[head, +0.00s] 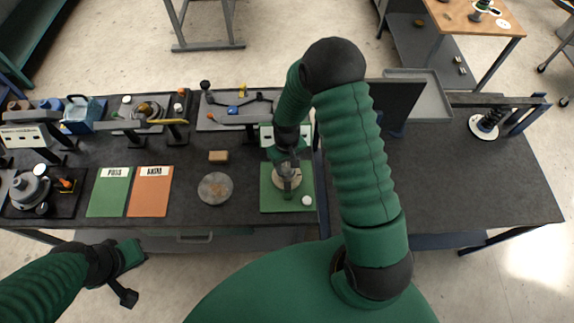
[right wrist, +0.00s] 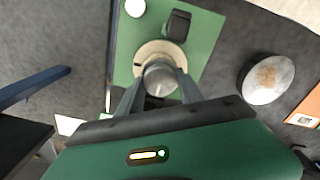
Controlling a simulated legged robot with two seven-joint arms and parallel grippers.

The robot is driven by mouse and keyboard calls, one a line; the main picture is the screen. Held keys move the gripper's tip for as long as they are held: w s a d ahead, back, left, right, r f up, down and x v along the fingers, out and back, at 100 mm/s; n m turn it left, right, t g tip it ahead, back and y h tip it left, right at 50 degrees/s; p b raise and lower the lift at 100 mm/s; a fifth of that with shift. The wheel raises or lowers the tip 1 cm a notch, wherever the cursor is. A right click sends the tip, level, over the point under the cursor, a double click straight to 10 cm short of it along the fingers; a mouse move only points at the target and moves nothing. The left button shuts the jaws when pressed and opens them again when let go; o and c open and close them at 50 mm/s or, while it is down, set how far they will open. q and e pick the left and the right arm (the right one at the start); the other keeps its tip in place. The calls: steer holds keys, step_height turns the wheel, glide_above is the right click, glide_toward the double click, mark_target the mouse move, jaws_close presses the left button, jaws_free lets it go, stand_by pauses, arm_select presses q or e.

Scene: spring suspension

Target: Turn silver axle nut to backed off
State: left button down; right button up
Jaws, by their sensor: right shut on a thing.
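The silver axle nut (right wrist: 160,79) is a round metal piece between my right gripper's two fingers in the right wrist view. It sits over a pale round disc (right wrist: 150,50) on a green board (right wrist: 205,45). My right gripper (right wrist: 160,88) is shut on the nut, with one finger on each side. In the head view, my right gripper (head: 287,172) points down over the green board (head: 270,203) and mostly hides the nut. Part of the pale disc (head: 294,183) shows there. My left gripper (head: 127,276) is low at the left, away from the board; its jaw opening is unclear.
A grey round plate (head: 216,189) and a brown block (head: 219,157) are left of the board. A white round piece (head: 306,201) sits at the board's front corner. Green (head: 110,192) and orange (head: 149,192) mats lie farther left. The right bench's near part is clear.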

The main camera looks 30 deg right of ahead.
mark_target(286, 166)
steer(key=shift+w+r, duration=0.15)
steer(key=shift+w, duration=0.2)
steer(key=o, duration=1.4)
steer(key=shift+s, duration=0.1)
steer(key=shift+d+r, duration=0.1)
steer(key=shift+r, duration=0.1)
step_height(286, 166, up, 16)
steer(key=b, duration=0.3)
